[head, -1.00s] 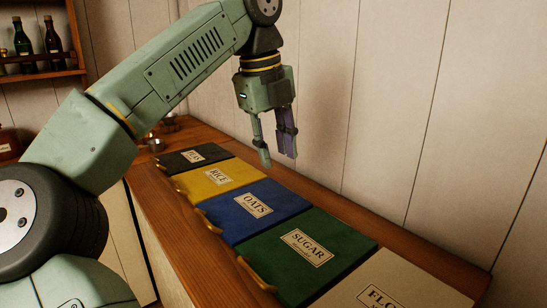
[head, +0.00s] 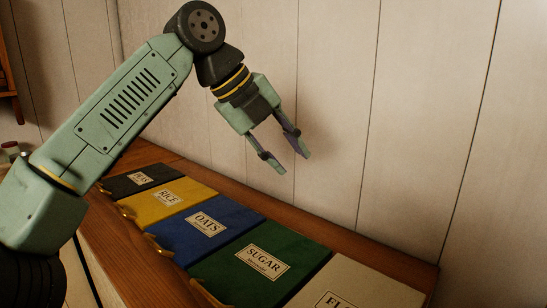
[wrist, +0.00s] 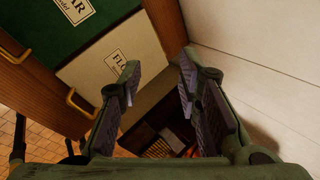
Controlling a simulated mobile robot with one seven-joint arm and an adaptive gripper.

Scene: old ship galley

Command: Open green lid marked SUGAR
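The green lid marked SUGAR (head: 236,275) lies flat and closed in the wooden counter, between the blue OATS lid and the pale FLOUR lid. A brass handle (head: 207,293) sits at its front edge. In the wrist view the green lid (wrist: 40,22) shows at the upper left, with part of its label cut off. My gripper (head: 293,163) is open and empty, in the air above the counter near the back wall. It is apart from every lid. In the wrist view my open fingers (wrist: 158,82) point past the pale lid towards the counter's end.
The blue OATS lid (head: 184,240), yellow RICE lid (head: 150,203) and dark lid (head: 118,184) lie closed beyond. The pale lid (head: 369,280) is nearest. A panelled wall (head: 330,120) stands behind the counter. The wrist view shows dark shelving (wrist: 150,112) and tiled floor (wrist: 30,100).

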